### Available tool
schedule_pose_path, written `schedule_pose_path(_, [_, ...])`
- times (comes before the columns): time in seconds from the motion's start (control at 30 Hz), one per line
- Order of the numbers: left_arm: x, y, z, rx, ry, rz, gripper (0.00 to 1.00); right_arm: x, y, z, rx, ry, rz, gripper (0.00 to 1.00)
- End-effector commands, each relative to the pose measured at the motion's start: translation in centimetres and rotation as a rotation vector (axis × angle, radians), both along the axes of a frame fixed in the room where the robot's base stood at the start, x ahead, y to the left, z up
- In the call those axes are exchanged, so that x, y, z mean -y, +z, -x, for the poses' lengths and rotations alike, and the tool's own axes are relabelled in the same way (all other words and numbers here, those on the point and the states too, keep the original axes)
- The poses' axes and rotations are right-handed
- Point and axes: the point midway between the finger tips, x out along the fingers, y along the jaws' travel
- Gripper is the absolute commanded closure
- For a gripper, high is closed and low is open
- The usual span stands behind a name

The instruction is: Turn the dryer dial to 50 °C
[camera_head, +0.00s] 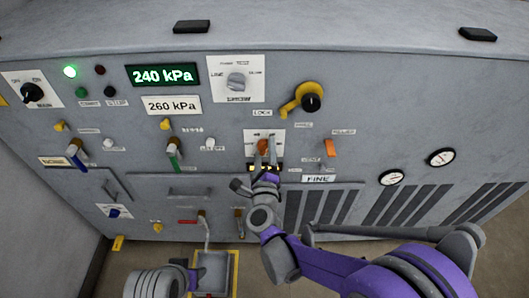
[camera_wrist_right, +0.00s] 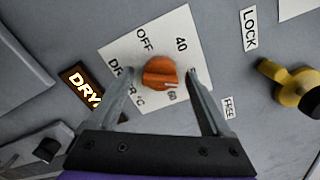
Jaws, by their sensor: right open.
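The dryer dial is an orange knob (camera_wrist_right: 160,73) on a white plate (camera_wrist_right: 128,57) marked OFF, 40 and 60, seen in the right wrist view. A pale mark on the knob's lower right edge lies near the 60. No 50 shows; the right finger covers part of the plate's right edge. My right gripper (camera_wrist_right: 160,82) is open, with one finger on each side of the knob and visible gaps to it. In the head view the right gripper (camera_head: 262,160) is in front of the dial plate (camera_head: 278,134). My left gripper (camera_head: 190,278) is low at left, its jaws unclear.
A yellow lever with a black knob (camera_wrist_right: 308,98) is right of the dial, by LOCK and FREE labels; it also shows in the head view (camera_head: 290,103). A lit DRYER sign (camera_wrist_right: 82,88) is left of the plate.

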Motion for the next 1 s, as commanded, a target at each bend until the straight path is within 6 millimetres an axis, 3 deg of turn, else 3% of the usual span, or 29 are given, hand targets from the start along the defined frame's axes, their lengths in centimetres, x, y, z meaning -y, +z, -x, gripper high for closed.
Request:
schedule_pose_path(0.17, [0.0,0.0,0.0,0.000,0.000,0.000,0.50,-0.1,0.0,1.4,0.000,0.002,0.000,0.17])
schedule_pose_path(0.6, [0.0,0.0,0.0,0.000,0.000,0.000,0.50,-0.1,0.0,9.5,0.001,0.003,-0.001,0.17])
schedule_pose_path(0.77, [0.0,0.0,0.0,0.000,0.000,0.000,0.50,0.0,0.0,10.7,0.000,0.000,0.000,0.17])
schedule_pose_path(1.0, [0.0,0.0,0.0,0.000,0.000,0.000,0.50,0.0,0.0,10.8,0.000,0.000,0.000,0.17])
